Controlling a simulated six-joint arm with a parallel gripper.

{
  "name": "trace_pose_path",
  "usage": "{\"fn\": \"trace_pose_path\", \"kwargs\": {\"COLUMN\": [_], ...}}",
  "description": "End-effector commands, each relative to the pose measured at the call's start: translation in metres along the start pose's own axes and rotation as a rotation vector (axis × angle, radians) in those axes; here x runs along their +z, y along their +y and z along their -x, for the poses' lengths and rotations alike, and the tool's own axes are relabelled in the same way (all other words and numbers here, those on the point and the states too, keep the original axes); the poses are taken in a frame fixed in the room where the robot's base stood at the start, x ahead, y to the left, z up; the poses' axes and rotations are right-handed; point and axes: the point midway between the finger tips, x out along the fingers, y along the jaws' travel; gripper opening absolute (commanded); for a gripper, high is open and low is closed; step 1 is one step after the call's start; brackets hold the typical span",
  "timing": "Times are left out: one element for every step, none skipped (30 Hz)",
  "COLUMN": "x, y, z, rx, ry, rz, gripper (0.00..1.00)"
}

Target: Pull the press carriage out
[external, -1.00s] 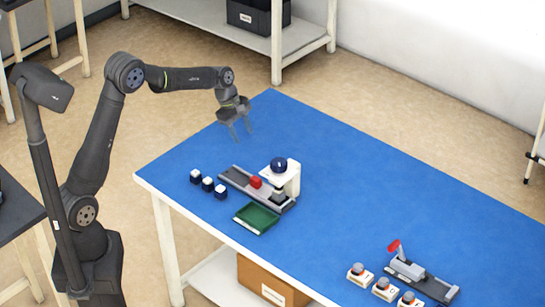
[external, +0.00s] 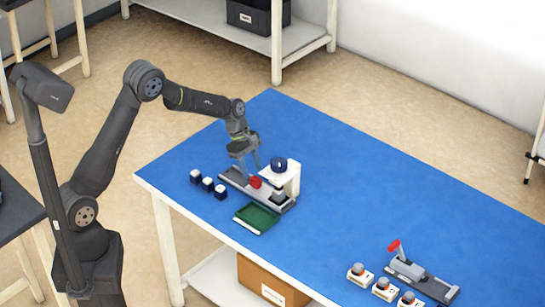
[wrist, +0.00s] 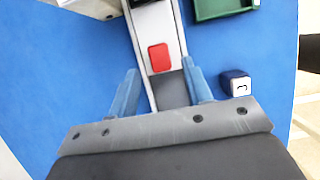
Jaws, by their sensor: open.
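The press carriage carries a red block-shaped handle (external: 256,182) and sits on the grey rail of the press (external: 229,176), beside the white press column (external: 294,180) with its dark blue knob (external: 279,164). In the wrist view the red handle (wrist: 159,58) lies ahead of my fingers, on the pale rail. My gripper (external: 246,172) is open and low over the rail, near the red handle. In the wrist view its two blue-grey fingers (wrist: 162,88) stand on either side of the rail, and nothing is between them at the handle. Whether the fingertips touch the rail is unclear.
A green tray (external: 256,218) lies in front of the press. Several small dark blocks with white tops (external: 207,184) stand in a row at the left. Another fixture with a red lever (external: 408,268) and several grey-capped pieces (external: 382,286) are at the right. The blue table behind is clear.

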Motion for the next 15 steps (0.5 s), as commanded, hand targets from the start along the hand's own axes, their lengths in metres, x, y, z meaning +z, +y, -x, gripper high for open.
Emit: {"fn": "trace_pose_path", "kwargs": {"x": [0.0, -0.001, -0.001, 0.0, 0.0, 0.0, 0.0, 0.0, 0.0, 0.0, 0.0, 0.0, 0.0, 0.0, 0.0], "y": [-0.001, -0.001, -0.001, 0.0, 0.0, 0.0, 0.0, 0.0, 0.0, 0.0, 0.0, 0.0, 0.0, 0.0, 0.0], "z": [-0.01, -0.015, -0.02, -0.024, -0.027, -0.031, -0.033, -0.035, -0.037, -0.038, -0.038, -0.039, -0.039, -0.039, -0.039], "rx": [-0.003, -0.003, -0.002, -0.002, -0.002, -0.001, -0.001, 0.0, 0.0, 0.0, 0.0, 0.0, 0.001, 0.001, 0.001], "ry": [0.001, 0.001, 0.001, 0.001, 0.001, 0.001, 0.001, 0.001, 0.001, 0.001, 0.001, 0.001, 0.001, 0.001, 0.001], "rz": [0.0, 0.0, 0.0, 0.0, 0.0, 0.0, 0.0, 0.0, 0.0, 0.0, 0.0, 0.0, 0.0, 0.0, 0.0], "gripper": [0.45, 0.45, 0.45, 0.45, 0.45, 0.45, 0.45, 0.45, 0.45, 0.45, 0.45, 0.45, 0.45, 0.45, 0.45]}}
